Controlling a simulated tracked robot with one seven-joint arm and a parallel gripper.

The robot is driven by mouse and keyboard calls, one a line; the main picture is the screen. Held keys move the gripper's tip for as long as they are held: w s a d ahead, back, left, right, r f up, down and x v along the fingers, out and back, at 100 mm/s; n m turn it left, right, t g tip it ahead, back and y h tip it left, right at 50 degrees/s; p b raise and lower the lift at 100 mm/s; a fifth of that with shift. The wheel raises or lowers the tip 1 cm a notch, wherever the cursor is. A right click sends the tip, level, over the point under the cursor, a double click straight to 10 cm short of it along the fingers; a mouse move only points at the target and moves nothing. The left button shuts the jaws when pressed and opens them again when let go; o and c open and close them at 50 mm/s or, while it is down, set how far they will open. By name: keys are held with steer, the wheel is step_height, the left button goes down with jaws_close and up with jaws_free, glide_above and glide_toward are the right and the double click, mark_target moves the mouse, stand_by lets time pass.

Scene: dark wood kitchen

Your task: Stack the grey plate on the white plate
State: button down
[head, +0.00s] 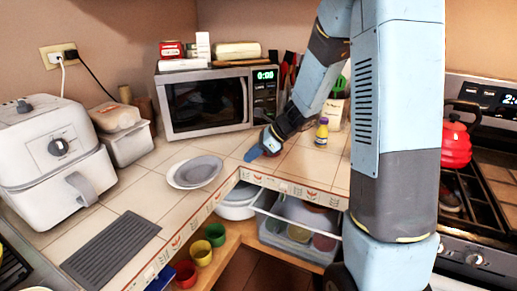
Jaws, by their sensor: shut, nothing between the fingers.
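The grey plate (199,170) lies on top of the white plate (174,180) on the tiled counter. It sits off-centre to the right, and the white rim shows at its left side. My gripper (252,155) is shut and empty. It is to the right of the plates, apart from them, above the counter in front of the microwave. The fingertips are small in this view.
A microwave (206,103) stands behind the plates. An air fryer (54,156) and a bread container (126,143) are at left. A dark mat (111,249) lies front left. A yellow bottle (322,132) stands right of my gripper. Bowls and cups sit on shelves below.

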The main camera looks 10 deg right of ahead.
steer(key=w+a+f, duration=0.1)
steer(key=a+f, duration=0.1)
steer(key=a, duration=0.4)
steer(key=shift+w+a+f, duration=0.15)
steer(key=shift+w+f, duration=0.1)
steer(key=shift+w, duration=0.1)
steer(key=shift+w, duration=0.1)
